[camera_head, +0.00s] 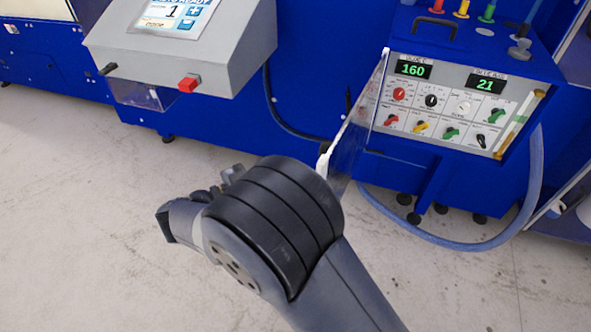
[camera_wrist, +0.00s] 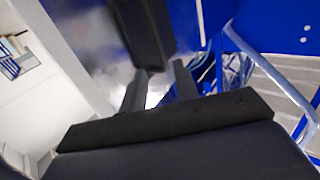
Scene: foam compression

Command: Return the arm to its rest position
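My arm (camera_head: 270,225) is bent in the lower middle of the head view, over the floor and in front of the blue machine. My gripper cannot be made out clearly there. In the wrist view, two dark fingers of my gripper (camera_wrist: 160,80) stand apart with a gap between them. Nothing is seen held between them. A dark block stands just beyond the fingers; I cannot tell what it is.
A blue machine (camera_head: 320,60) spans the back. It carries a grey screen console (camera_head: 185,45) with a red button (camera_head: 189,83), a knob panel (camera_head: 440,118) and a clear door (camera_head: 357,125) standing out. A blue hose (camera_head: 430,238) loops at right. Floor (camera_head: 80,230) is clear at left.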

